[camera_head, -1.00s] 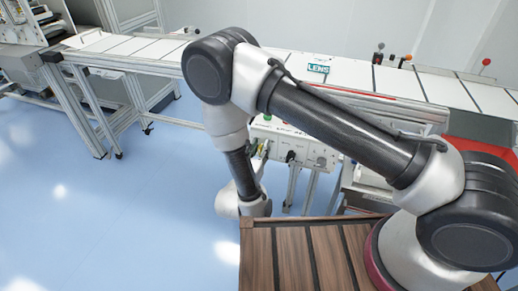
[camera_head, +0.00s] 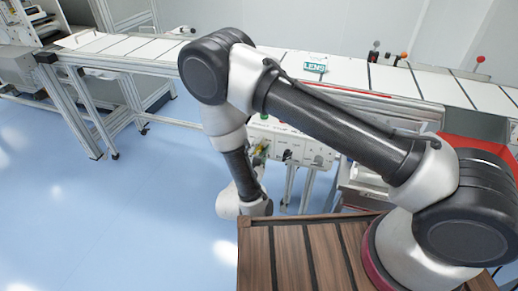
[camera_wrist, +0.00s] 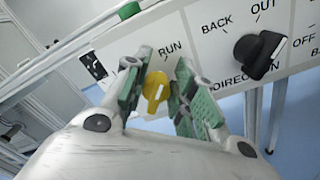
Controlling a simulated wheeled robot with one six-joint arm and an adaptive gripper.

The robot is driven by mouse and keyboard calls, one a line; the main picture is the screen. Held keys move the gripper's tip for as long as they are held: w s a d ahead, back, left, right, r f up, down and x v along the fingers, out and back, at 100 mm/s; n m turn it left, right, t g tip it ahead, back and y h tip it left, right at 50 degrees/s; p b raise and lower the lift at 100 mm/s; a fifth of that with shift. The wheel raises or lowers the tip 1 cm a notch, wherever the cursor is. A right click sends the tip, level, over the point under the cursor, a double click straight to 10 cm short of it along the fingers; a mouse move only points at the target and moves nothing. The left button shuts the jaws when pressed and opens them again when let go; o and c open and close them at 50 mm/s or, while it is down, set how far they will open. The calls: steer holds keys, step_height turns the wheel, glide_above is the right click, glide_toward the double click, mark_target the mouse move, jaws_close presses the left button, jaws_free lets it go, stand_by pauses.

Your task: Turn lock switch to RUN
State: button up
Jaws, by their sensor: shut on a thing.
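The yellow lock switch (camera_wrist: 153,86) sits on a white control panel (camera_wrist: 204,48), just below the printed word RUN. A pale mark shows on its face; its exact direction is hard to tell. My gripper (camera_wrist: 160,84) has its green-padded fingers on both sides of the yellow knob and is shut on it. In the head view, the panel (camera_head: 290,146) is under the conveyor, and my arm hides part of it and most of my gripper.
A black DIRECTION knob (camera_wrist: 258,55) stands to the right of the switch, with a green button (camera_wrist: 129,10) to the upper left. The conveyor (camera_head: 135,45) runs above the panel. Blue floor (camera_head: 130,215) is clear at left.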

mark_target(260, 147)
steer(key=shift+f+m, duration=0.1)
steer(key=shift+m, duration=0.4)
steer(key=o, duration=0.9)
steer(key=shift+s, duration=0.1)
step_height(260, 147, up, 10)
steer(key=shift+r, duration=0.1)
